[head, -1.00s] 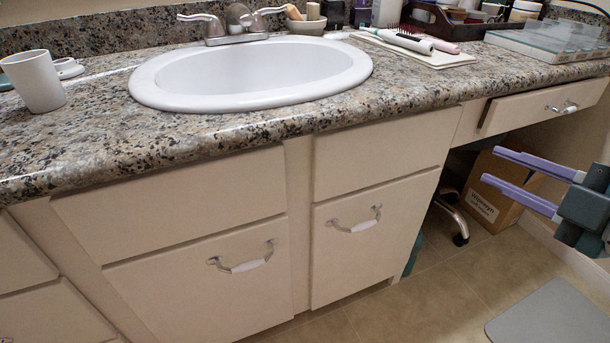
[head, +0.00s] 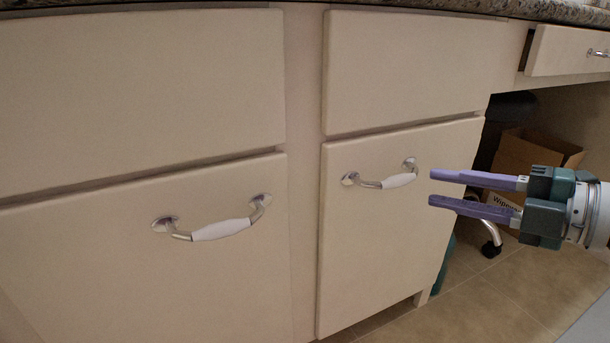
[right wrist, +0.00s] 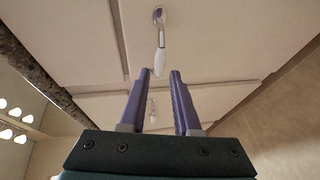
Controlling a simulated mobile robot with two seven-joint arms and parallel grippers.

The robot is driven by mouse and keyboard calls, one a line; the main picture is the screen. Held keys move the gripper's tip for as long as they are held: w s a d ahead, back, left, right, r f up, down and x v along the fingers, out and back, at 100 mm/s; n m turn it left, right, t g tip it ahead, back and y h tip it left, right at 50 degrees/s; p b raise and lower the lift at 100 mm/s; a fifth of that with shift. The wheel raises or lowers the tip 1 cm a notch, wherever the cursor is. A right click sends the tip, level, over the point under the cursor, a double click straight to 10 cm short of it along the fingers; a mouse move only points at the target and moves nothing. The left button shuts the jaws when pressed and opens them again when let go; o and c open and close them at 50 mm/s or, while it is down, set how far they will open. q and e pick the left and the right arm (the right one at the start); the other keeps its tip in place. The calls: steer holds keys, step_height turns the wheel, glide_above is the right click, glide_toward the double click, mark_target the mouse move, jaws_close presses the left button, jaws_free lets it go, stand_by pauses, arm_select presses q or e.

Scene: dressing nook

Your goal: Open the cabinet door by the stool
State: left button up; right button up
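The cabinet door (head: 385,245) by the stool is the right-hand cream door and looks shut. Its bar handle (head: 398,180), white with chrome ends, sits near its top edge. Part of the stool (head: 488,238), a chrome leg with a caster, shows to the right of the door. My right gripper (head: 432,188) is open and empty, its purple fingers pointing left just right of the handle, apparently apart from it. In the right wrist view a handle's white grip (right wrist: 160,62) lines up with the gap between the fingertips. My left gripper is not in view.
Another cream door (head: 150,275) with a similar handle is at the left. Drawer fronts (head: 410,70) run above the doors, under the granite counter (head: 400,6). A drawer (head: 570,52) at upper right stands slightly out. A cardboard box (head: 530,155) stands in the knee space.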

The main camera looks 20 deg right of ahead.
mark_target(403, 183)
steer(key=b+x, duration=0.2)
steer(key=x, duration=0.4)
steer(key=shift+f+b, duration=0.1)
steer(key=shift+b, duration=0.2)
steer(key=shift+w+a, duration=0.3)
steer(key=shift+w, duration=0.25)
jaws_close()
stand_by(0.6)
